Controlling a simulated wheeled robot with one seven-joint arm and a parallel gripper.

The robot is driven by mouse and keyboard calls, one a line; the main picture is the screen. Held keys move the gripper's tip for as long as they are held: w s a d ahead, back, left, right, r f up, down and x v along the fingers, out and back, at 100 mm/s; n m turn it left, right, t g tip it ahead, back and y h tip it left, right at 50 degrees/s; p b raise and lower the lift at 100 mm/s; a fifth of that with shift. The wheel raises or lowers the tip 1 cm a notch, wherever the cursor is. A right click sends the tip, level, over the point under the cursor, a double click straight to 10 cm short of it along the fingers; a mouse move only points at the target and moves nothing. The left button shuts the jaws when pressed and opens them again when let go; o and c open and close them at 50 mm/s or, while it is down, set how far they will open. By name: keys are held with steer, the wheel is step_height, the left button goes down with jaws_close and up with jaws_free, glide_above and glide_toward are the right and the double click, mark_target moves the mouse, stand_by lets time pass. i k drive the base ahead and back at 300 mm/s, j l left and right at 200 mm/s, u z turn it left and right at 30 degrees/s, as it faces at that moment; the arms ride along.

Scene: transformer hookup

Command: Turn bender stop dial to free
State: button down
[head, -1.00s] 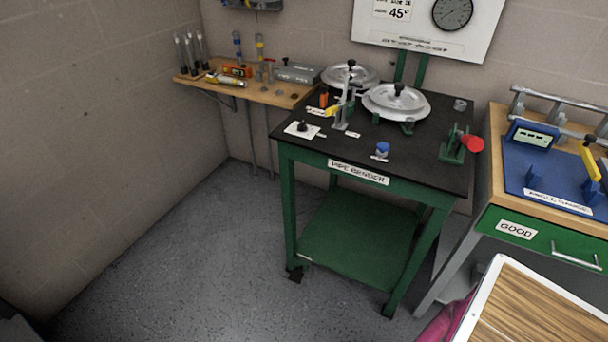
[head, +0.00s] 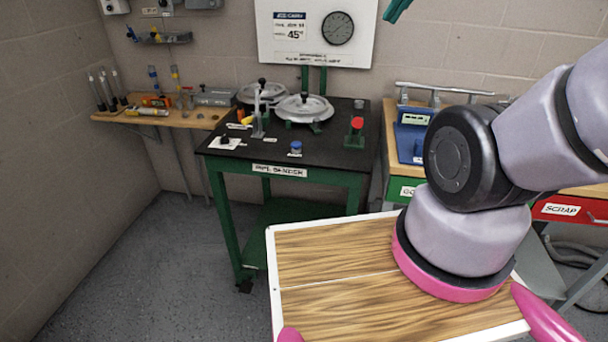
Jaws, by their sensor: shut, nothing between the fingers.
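The pipe bender bench (head: 342,172) is a green-legged table with a black top, left of centre in the head view. At its front left corner a small black knob stands on a white plate (head: 228,145); this looks like the stop dial. Its pointer and lettering are too small to read. A dark teal tip at the top edge appears to be my gripper (head: 397,10). It looks shut and empty, up by the wall and well away from the dial. Most of it is out of frame.
The bench also carries a blue knob (head: 296,148), an upright lever (head: 257,112), round metal bender parts (head: 304,108) and a red-ended fitting (head: 357,124). A wooden shelf (head: 190,118) holds tools at left. My arm covers part of the right-hand bench.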

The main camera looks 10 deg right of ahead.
mark_target(224, 139)
steer(key=i+j+u, duration=0.2)
steer(key=u, duration=0.15)
steer(key=i+j+u, duration=0.1)
steer(key=i+u, duration=0.6)
steer(key=k+j, duration=0.05)
steer(key=k, duration=0.05)
